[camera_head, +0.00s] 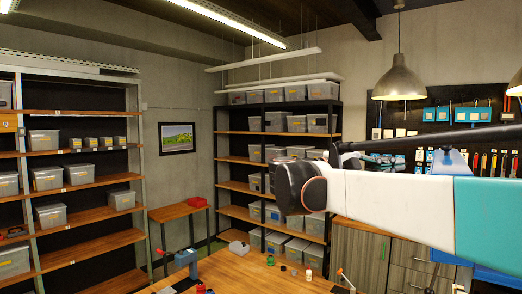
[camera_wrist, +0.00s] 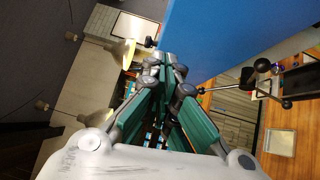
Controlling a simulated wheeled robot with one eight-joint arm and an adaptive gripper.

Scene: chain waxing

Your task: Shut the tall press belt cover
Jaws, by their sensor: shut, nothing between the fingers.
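A large flat blue panel (camera_wrist: 235,40) fills the upper right of the wrist view; it looks like part of the tall press or its belt cover, but I cannot tell which. In the head view a blue machine part (camera_head: 447,160), probably the press, shows above my arm and more blue shows below it. My arm hides most of it, so the cover's hinge and opening angle are not clear. My gripper (camera_wrist: 166,68) is shut and empty, its tips close beside the blue panel's lower left edge. I cannot tell whether they touch. The gripper is not clear in the head view.
A wooden workbench (camera_head: 240,272) with a small blue-grey vise (camera_head: 187,262) and small bottles lies in front. Shelves with grey bins (camera_head: 285,124) line the back. A lamp (camera_head: 398,82) hangs at the right, above a tool board (camera_head: 468,115). Grey cabinets (camera_head: 358,250) stand below my arm.

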